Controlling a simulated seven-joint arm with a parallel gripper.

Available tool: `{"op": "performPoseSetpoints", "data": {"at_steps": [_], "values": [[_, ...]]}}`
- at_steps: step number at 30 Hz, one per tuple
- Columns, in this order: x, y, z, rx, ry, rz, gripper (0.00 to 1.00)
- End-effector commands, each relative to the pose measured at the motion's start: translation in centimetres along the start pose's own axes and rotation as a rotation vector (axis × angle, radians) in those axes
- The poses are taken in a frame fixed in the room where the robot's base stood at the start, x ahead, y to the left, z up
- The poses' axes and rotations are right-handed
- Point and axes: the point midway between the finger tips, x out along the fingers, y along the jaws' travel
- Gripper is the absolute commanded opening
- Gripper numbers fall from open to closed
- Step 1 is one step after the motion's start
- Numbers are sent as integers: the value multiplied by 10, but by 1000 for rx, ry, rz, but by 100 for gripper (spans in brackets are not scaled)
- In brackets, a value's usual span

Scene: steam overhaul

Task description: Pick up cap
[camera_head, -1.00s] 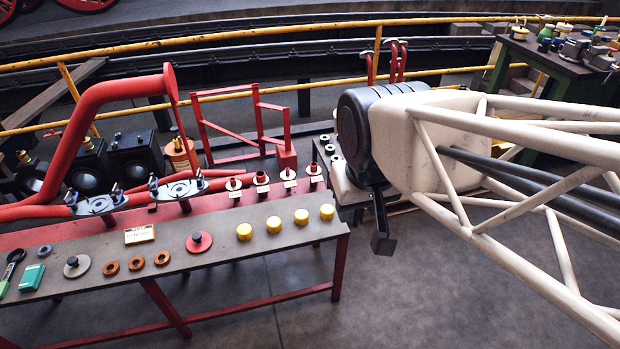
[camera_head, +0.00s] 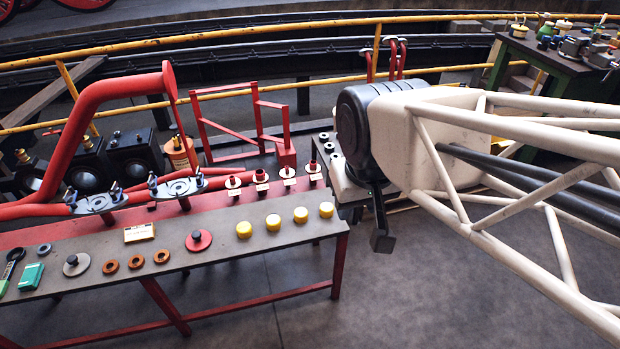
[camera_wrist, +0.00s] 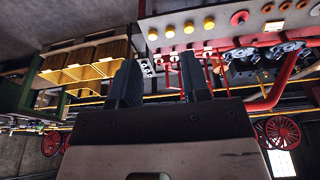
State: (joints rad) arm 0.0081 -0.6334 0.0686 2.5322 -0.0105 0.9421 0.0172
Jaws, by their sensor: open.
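Several yellow caps stand in a row on the grey front strip of the workbench (camera_head: 215,255) in the head view. They run from the left one (camera_head: 244,230) through the middle ones (camera_head: 273,223) and (camera_head: 300,215) to the right one (camera_head: 326,209). In the wrist view the caps show near the top, one of them a yellow cap (camera_wrist: 170,31). My gripper (camera_wrist: 160,80) is open and empty, its two dark fingers apart, with the bench beyond them. In the head view its dark end hangs right of the bench, apart from the caps.
The bench also holds a red disc with a knob (camera_head: 198,240), copper rings (camera_head: 136,262), a label card (camera_head: 139,233) and a teal box (camera_head: 31,276). Red fittings (camera_head: 261,176) stand behind the caps. A red pipe (camera_head: 80,120) rises at left. The floor (camera_head: 400,290) in front is clear.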

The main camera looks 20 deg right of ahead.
Motion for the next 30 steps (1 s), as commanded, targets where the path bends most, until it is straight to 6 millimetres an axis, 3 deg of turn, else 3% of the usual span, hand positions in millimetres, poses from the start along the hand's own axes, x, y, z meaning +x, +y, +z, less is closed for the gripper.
{"op": "performPoseSetpoints", "data": {"at_steps": [6,14,24,30], "values": [[0,0,0,0,0,0,46],[0,0,0,0,0,0,85],[0,0,-1,3,-1,1,86],[4,2,-15,42,-7,7,86]]}}
